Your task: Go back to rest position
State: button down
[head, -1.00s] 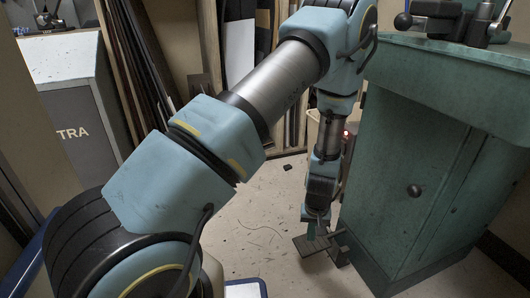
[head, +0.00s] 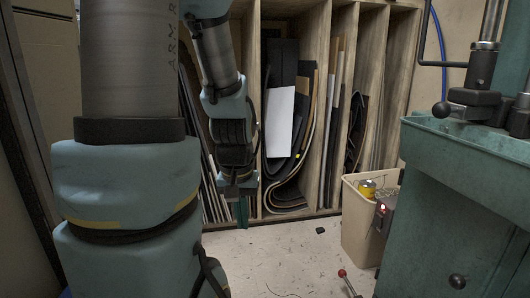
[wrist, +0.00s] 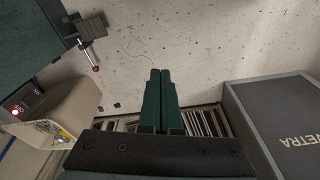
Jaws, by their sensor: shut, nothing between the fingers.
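My gripper (wrist: 158,100) points down in the wrist view, its two dark green fingers side by side and touching, with nothing between them. In the head view my gripper (head: 243,212) hangs at the end of my blue and grey arm, in front of the wooden rack and above the floor. The arm fills much of the left of that view.
A wooden rack (head: 333,110) with upright sheets stands at the back. A beige bin (head: 362,225) stands beside the teal machine cabinet (head: 440,210) at right. A red-tipped lever (head: 343,274) sticks out low. A grey cabinet (wrist: 280,120) is at right in the wrist view. Floor (head: 270,255) between is mostly clear.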

notch_tip(320, 180, up, 39)
jog(key=s+a+p, duration=0.1)
jog(key=p, duration=3.7)
jog(key=shift+a, duration=0.3)
jog(key=shift+s+d, duration=0.1)
